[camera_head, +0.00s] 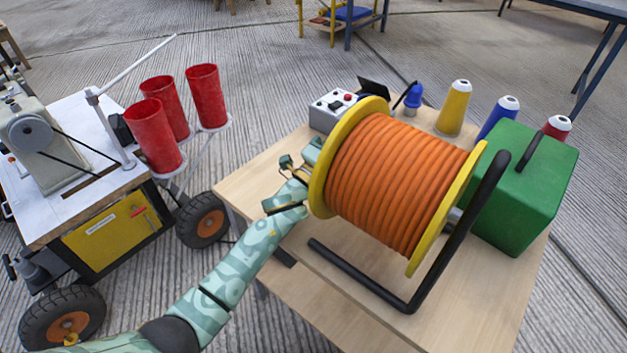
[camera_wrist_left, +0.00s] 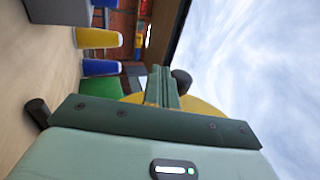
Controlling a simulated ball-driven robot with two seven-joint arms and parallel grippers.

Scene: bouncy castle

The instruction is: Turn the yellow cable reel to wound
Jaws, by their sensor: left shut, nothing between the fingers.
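The cable reel (camera_head: 400,180) has yellow flanges and a full drum of orange cable. It sits tilted in a black tube frame (camera_head: 365,283) on a wooden table. My left arm reaches in from the lower left, and its hand is close beside the reel's left flange, partly hidden behind it. In the left wrist view my left gripper (camera_wrist_left: 162,88) has its fingers together and empty, in front of the yellow flange (camera_wrist_left: 200,106). I cannot tell whether they touch the reel. My right gripper is in neither view.
On the table (camera_head: 255,172) stand a green box (camera_head: 520,195), a grey control box (camera_head: 331,110), and yellow (camera_head: 453,108), blue and red thread cones. A cart (camera_head: 75,205) with a machine and red cylinders stands left. The table's front left is mostly clear.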

